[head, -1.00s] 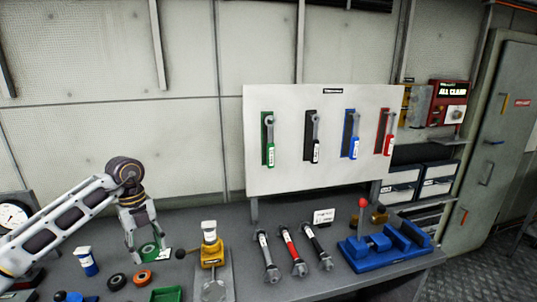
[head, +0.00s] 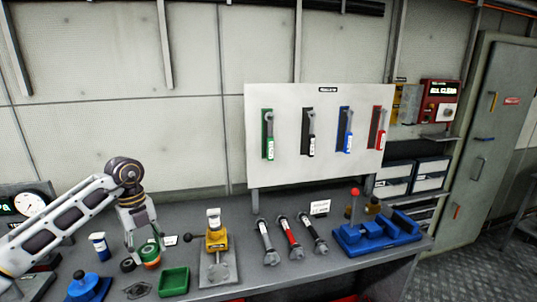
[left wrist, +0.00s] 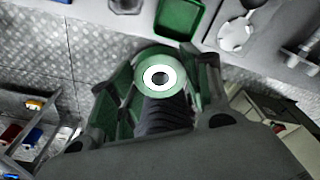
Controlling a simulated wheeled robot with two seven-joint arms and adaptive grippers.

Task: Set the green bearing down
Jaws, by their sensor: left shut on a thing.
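The green bearing (head: 149,249) is held in my left gripper (head: 140,250), which is shut on it, at the left of the bench. In the left wrist view the green bearing (left wrist: 158,59) shows as a green ring with a white face and dark hole between the fingers. In the head view an orange bearing (head: 152,265) shows right under it, partly covered. I cannot tell whether the two touch. A black bearing (head: 128,265) lies just left. My right gripper is not in view.
A green tray (head: 174,282) sits to the right and nearer.

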